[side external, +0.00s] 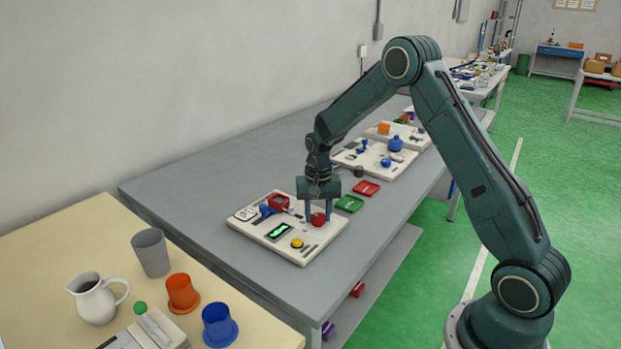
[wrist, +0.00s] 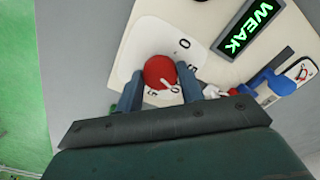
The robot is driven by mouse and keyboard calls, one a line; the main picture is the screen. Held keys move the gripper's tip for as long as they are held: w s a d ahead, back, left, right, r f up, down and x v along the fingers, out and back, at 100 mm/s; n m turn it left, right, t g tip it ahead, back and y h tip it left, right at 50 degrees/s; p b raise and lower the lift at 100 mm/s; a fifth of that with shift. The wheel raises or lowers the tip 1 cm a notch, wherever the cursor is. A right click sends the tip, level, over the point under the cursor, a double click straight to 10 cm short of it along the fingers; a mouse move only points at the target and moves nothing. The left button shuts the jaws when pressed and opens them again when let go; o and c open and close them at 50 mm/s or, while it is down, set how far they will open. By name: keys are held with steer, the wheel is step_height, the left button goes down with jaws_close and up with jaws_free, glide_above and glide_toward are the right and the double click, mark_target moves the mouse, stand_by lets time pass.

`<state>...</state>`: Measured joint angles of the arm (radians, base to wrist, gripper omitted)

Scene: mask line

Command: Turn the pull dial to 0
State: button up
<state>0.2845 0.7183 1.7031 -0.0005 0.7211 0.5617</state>
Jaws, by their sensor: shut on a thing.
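The red round dial (wrist: 158,70) sits on a white plate of the cream panel (wrist: 135,30). It has a white pointer line that aims toward the lower right in the wrist view, near printed numbers on the gripper side. A "0" shows at the upper right, away from the pointer. My gripper (wrist: 160,76) is shut on the dial, one finger on each side. In the side view the red dial (side external: 318,220) is at the panel's right part, under my gripper (side external: 318,213). Part of the number scale is hidden by the fingers.
A display (wrist: 248,28) on the panel reads "WEAK". A blue lever (side external: 267,210), a red block (side external: 279,202) and a yellow button (side external: 297,243) share the panel. Green (side external: 349,203) and red (side external: 366,188) trays lie behind it.

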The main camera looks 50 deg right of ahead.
steer(key=n, duration=0.4)
steer(key=shift+n, duration=0.4)
steer(key=n, duration=0.4)
steer(key=shift+n, duration=0.3)
steer(key=n, duration=0.4)
steer(key=shift+r, duration=0.1)
steer(key=n, duration=0.5)
steer(key=o, duration=1)
